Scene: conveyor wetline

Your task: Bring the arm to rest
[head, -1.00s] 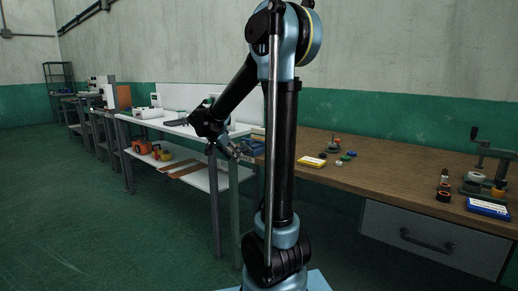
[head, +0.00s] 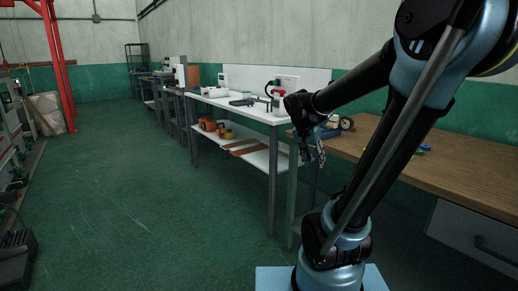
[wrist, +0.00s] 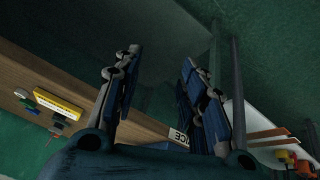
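My arm reaches up and left across the right half of the head view. My gripper (head: 313,152) hangs at its end beside the left end of the wooden workbench (head: 455,165). In the wrist view my gripper (wrist: 160,95) shows two dark blue fingers standing well apart. Nothing is seen held between them; the wooden bench edge and a label lie beyond.
A white two-level bench (head: 235,109) stands left of my gripper, with an orange item (head: 207,124) on its lower shelf. A yellow box (wrist: 58,104) lies on the wooden bench. A red frame (head: 58,65) stands far left. The green floor (head: 130,190) between is clear.

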